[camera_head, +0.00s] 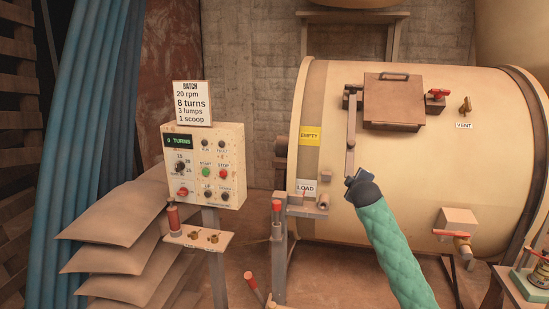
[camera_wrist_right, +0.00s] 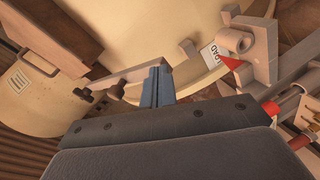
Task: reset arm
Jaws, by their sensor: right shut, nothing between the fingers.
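My right arm, in a green padded sleeve, comes in from the bottom in the head view. Its dark gripper (camera_head: 350,181) is in front of the cream drum (camera_head: 425,165), near the lower end of a flat metal bar (camera_head: 350,125) that hangs from beside the hatch. In the right wrist view the blue fingers (camera_wrist_right: 157,88) are together and empty. The bar (camera_wrist_right: 128,79) shows just left of the fingers; I cannot tell whether they touch. My left gripper is in neither view.
A control box (camera_head: 204,165) reading "0 TURNS" stands left of the drum, with a batch card (camera_head: 192,103) on top. Below it is a small shelf (camera_head: 200,238). Stacked sacks (camera_head: 120,215) lie at left. A hatch (camera_head: 394,101) and valve (camera_head: 460,240) project from the drum.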

